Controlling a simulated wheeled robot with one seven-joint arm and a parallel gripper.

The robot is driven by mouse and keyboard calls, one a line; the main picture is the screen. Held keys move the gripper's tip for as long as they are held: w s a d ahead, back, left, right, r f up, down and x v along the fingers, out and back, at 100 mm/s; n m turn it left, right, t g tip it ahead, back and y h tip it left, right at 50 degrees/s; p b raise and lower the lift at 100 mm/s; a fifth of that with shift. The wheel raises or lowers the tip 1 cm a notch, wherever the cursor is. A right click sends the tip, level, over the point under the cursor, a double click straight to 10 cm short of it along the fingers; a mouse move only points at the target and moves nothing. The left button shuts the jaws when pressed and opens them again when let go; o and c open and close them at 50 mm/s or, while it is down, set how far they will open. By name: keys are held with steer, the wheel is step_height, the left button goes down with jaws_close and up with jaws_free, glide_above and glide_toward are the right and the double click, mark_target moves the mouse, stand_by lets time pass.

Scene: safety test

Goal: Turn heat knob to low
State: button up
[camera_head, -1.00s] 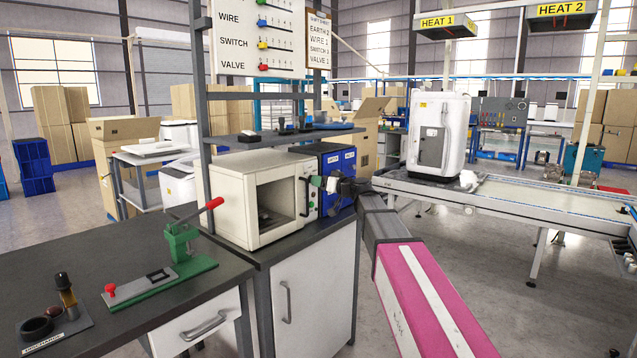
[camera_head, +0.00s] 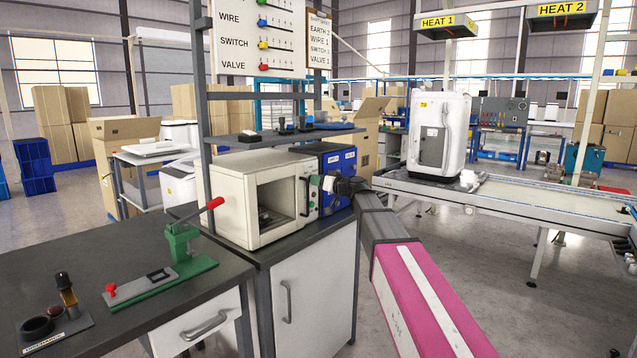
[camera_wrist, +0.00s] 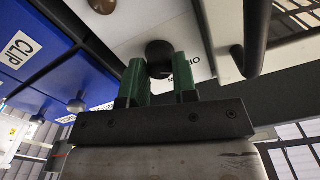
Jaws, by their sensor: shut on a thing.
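The cream oven (camera_head: 238,205) stands on the dark bench with its window side facing me. Its narrow control panel (camera_head: 313,198) is right of the door, beside the blue boxes. In the wrist view, the dark round knob (camera_wrist: 159,56) sits on the pale panel (camera_wrist: 205,88), between the green fingers of my gripper (camera_wrist: 160,78). The gripper is shut on this knob. Printed lettering beside it is upside down and partly hidden, so I cannot read the setting. In the head view my gripper (camera_head: 329,184) is at the panel and hides the knob.
A dark door handle (camera_wrist: 256,38) is close to the right finger in the wrist view. Blue boxes (camera_head: 338,172) stand close on the panel's other side. A green lever press (camera_head: 180,255) and a shelf (camera_head: 270,138) are nearby. Open floor lies right of the bench.

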steer(key=shift+m, duration=0.3)
steer(key=m, duration=1)
steer(key=shift+m, duration=0.4)
steer(key=o, duration=0.9)
steer(key=v, duration=1.1)
